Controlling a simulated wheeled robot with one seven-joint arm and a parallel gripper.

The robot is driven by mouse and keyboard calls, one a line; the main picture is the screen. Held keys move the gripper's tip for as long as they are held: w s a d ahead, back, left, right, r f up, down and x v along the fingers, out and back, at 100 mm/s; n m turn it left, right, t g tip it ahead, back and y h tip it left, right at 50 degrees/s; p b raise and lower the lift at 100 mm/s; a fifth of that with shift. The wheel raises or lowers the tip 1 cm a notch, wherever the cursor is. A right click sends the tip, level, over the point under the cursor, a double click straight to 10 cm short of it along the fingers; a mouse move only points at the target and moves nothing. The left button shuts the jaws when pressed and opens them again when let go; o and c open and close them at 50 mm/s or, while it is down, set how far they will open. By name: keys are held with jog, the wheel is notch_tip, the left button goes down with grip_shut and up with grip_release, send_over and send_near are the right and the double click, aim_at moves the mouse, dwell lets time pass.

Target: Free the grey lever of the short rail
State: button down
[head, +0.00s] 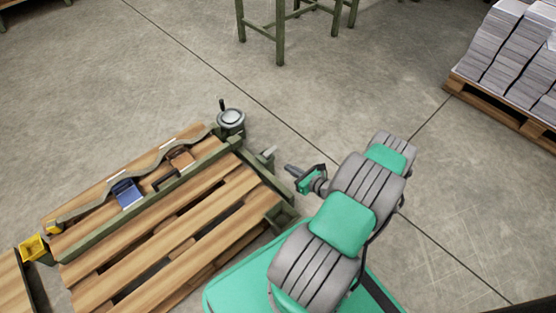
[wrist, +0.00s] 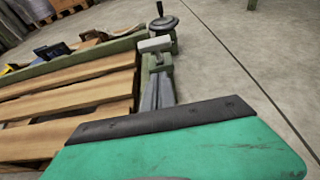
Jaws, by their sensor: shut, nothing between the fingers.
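The grey lever (head: 267,154) is a small light-grey block at the outer side of the green short rail (head: 262,178), near the rail's far corner. In the wrist view the lever (wrist: 155,44) sits straight ahead of my gripper (wrist: 157,75), at the top of a short grey part. My gripper (head: 288,168) is shut and empty, its fingers pointing left toward the lever from the right. The fingertips are close to the lever; I cannot tell if they touch. The lever's lower part is partly hidden by the fingers in the wrist view.
A handwheel (head: 231,118) with an upright knob stands at the corner beyond the lever. The long green rail (head: 150,200) crosses the wooden slats, with a blue block (head: 127,193) and brown block (head: 181,158) behind it. Paper stacks (head: 510,50) stand far right. Floor between is clear.

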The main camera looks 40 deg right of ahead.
aim_at(267, 154)
jog(key=w+a+b, duration=0.1)
jog(key=w+b, duration=0.1)
jog(key=w, duration=0.5)
jog(key=shift+w+r, duration=0.2)
